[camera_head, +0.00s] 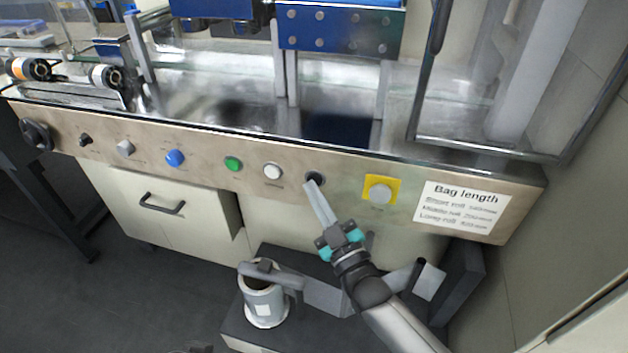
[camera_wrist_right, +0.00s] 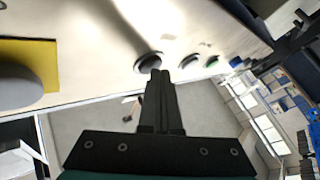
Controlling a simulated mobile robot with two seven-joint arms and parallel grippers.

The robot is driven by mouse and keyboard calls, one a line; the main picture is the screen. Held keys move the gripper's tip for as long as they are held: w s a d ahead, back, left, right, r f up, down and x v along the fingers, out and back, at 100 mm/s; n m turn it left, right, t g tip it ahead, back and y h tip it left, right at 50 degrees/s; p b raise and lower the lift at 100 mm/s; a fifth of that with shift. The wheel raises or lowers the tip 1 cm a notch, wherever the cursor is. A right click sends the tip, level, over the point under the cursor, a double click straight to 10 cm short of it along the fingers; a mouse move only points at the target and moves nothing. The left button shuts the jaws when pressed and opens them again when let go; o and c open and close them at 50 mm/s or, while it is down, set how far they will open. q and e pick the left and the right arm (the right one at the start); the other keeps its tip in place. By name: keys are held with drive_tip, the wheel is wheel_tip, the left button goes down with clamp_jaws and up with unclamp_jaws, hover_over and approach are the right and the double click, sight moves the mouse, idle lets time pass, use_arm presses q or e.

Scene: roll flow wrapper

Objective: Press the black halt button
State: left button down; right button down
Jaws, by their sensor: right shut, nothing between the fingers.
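The black halt button (camera_head: 315,179) sits on the machine's metal front panel, between a white button (camera_head: 272,171) and a grey button on a yellow plate (camera_head: 380,190). My right gripper (camera_head: 311,185) is shut and empty, its fingertips at the lower left edge of the black button in the head view. In the right wrist view the shut fingertips (camera_wrist_right: 162,73) are right at the black button (camera_wrist_right: 148,62) and hide part of it. I cannot tell whether they touch it. My left gripper is not in view.
A green button (camera_head: 233,164), a blue button (camera_head: 175,158) and several knobs line the panel to the left. A label headed "Bag length" (camera_head: 459,207) is on the right. Below stand a drawer cabinet (camera_head: 165,205) and a white container (camera_head: 264,303) on a dark box.

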drive_tip(key=shift+w, duration=0.2)
drive_tip(key=shift+s, duration=0.15)
idle(0.3)
drive_tip(key=shift+s+a+p, duration=0.2)
drive_tip(key=shift+s+p, duration=0.25)
drive_tip(key=shift+s, duration=0.25)
drive_tip(key=s, duration=0.1)
drive_tip(key=s+a+p, duration=0.1)
drive_tip(key=s, duration=0.1)
drive_tip(key=s+p, duration=0.1)
drive_tip(key=shift+s+a, duration=0.3)
drive_tip(key=shift+s, duration=0.1)
drive_tip(key=shift+f, duration=0.1)
idle(0.5)
